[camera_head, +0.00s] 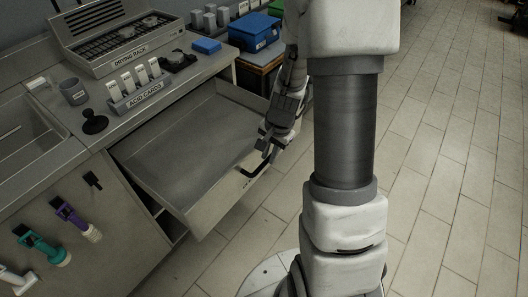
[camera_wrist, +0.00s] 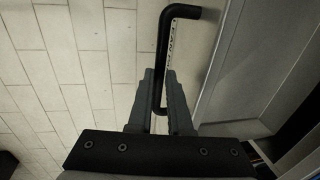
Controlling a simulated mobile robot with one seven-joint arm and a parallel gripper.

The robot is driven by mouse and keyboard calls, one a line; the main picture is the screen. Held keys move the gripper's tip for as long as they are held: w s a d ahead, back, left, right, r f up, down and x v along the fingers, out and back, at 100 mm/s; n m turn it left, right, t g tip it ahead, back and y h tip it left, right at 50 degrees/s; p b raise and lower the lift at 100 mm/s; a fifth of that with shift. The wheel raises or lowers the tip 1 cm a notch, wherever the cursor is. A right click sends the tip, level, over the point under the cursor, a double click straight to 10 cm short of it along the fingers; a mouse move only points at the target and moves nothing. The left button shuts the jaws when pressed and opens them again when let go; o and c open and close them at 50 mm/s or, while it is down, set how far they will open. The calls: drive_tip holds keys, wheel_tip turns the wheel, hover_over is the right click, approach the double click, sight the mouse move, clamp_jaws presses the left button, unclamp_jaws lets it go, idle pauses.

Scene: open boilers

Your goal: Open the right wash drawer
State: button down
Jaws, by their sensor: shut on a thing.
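The right wash drawer (camera_head: 175,150) is pulled out from under the counter in the head view, and its grey inside looks empty. Its front carries a black bar handle (camera_head: 256,168). My gripper (camera_head: 270,138) is at that handle. In the wrist view the two fingers (camera_wrist: 162,112) sit either side of the black handle (camera_wrist: 165,50) and are shut on it. The drawer's edge shows at the right of the wrist view. The arm hides part of the floor in the head view.
The counter above holds an acid cards rack (camera_head: 140,97), a drying rack (camera_head: 118,45), a grey cup (camera_head: 74,92) and a black round item (camera_head: 94,122). Brushes (camera_head: 75,220) hang on the cabinet front. A blue bin (camera_head: 254,32) stands behind. Tiled floor is clear at right.

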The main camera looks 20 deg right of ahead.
drive_tip(key=shift+s+d, duration=0.45)
drive_tip(key=shift+s, duration=0.35)
drive_tip(key=c, duration=0.8)
unclamp_jaws()
drive_tip(key=shift+c, duration=0.2)
wheel_tip(320, 180, up, 17)
drive_tip(key=s+d+p, duration=0.1)
drive_tip(key=s+p, duration=0.1)
drive_tip(key=p, duration=0.2)
drive_tip(key=shift+s+d, duration=0.3)
drive_tip(key=shift+s, duration=0.1)
drive_tip(key=shift+r, duration=0.15)
drive_tip(key=s+a+r+n+t+p, duration=0.2)
drive_tip(key=s+a+r+n, duration=0.3)
drive_tip(key=r, duration=0.4)
drive_tip(key=s+a+r+n+t+h+p, duration=0.1)
drive_tip(key=s+a+r+n+p, duration=0.2)
drive_tip(key=s+a+r+n, duration=0.3)
wheel_tip(320, 180, up, 3)
drive_tip(key=shift+s+f+n+t+p, duration=0.1)
drive_tip(key=shift+s+n+t+p, duration=0.3)
drive_tip(key=shift+s, duration=0.1)
